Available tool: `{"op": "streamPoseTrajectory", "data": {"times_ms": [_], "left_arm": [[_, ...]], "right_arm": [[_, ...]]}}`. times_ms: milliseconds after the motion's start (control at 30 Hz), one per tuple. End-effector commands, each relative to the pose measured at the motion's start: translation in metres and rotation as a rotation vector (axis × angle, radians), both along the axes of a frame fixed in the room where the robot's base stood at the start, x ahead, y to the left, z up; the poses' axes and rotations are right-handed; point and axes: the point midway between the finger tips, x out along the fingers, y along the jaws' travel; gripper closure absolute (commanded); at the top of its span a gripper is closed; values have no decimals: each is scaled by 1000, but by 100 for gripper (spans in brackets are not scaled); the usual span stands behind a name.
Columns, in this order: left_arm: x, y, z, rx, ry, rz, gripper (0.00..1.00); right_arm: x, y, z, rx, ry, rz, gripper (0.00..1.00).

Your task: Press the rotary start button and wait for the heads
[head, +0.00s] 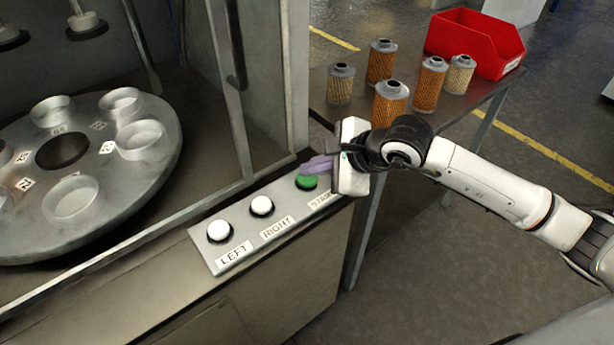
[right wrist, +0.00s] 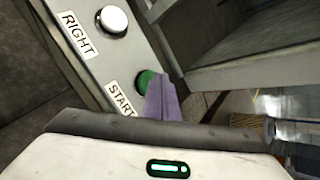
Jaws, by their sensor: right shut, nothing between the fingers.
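The green start button (head: 307,182) sits at the right end of the button panel (head: 240,226), next to the START label. It also shows in the right wrist view (right wrist: 147,80). My right gripper (head: 312,166) is shut and empty, its purple fingertips at the button and covering part of it. Whether they touch it or hover just above, I cannot tell. The rotary plate (head: 160,167) with several empty metal cups stands on the left behind the machine's frame. Two heads (head: 86,24) hang above it at the top left. My left gripper is not in view.
White LEFT (head: 219,231) and RIGHT (head: 262,206) buttons share the panel. Several filter cartridges (head: 427,84) and a red bin (head: 474,42) stand on a table behind my right gripper. The machine's frame post (head: 296,80) rises close to the start button.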

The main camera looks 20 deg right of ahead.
Motion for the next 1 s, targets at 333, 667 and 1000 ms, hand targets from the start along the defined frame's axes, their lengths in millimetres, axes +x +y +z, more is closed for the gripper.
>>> {"op": "streamPoseTrajectory", "data": {"times_ms": [333, 667, 1000], "left_arm": [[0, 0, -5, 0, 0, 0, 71], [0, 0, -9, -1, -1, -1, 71], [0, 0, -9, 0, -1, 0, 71]], "right_arm": [[0, 0, -4, 0, 0, 0, 100], [0, 0, -8, -1, 1, 0, 100], [0, 0, -9, -1, 2, 0, 100]]}}
